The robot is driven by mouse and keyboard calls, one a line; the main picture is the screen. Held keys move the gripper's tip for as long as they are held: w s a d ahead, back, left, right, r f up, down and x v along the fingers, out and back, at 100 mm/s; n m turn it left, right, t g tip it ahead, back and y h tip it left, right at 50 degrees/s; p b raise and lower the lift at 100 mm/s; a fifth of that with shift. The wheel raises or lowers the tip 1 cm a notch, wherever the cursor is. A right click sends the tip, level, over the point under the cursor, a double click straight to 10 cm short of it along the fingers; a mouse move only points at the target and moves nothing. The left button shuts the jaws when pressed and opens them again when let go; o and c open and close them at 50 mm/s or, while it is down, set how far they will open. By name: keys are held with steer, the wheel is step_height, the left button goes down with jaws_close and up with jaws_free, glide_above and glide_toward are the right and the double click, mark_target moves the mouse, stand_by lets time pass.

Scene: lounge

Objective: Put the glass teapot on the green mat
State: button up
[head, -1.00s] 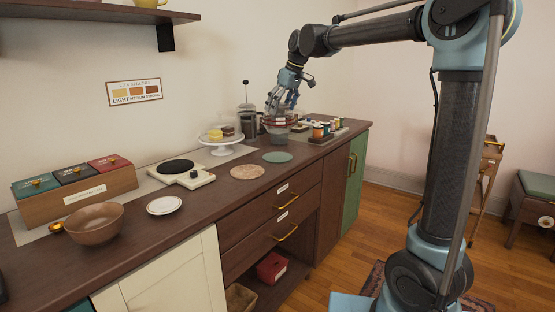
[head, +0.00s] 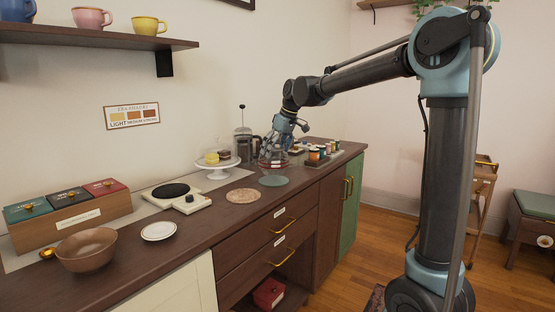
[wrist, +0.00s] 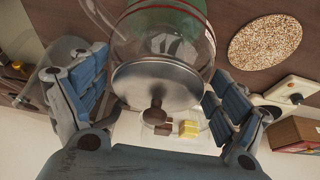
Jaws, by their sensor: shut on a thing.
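The glass teapot (head: 273,162) is clear with red bands. In the wrist view its round metal lid with a dark knob faces the camera, and the glass teapot (wrist: 205,45) sits between my blue fingers. My gripper (head: 276,148) is shut on it from above. The green mat (head: 273,181) lies flat on the dark counter, bare in the head view. The teapot is over or just behind the mat's far edge; I cannot tell whether its base touches. In the wrist view, green shows through the glass.
A speckled round mat (head: 243,196) lies left of the green one. Behind are a cake stand (head: 218,166) and a French press (head: 243,145). Small jars (head: 318,154) stand to the right. A scale (head: 178,196), white saucer (head: 159,231) and brown bowl (head: 87,249) are farther left.

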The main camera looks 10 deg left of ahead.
steer(key=shift+f, duration=1.35)
steer(key=o, duration=1.6)
steer(key=shift+f, duration=0.1)
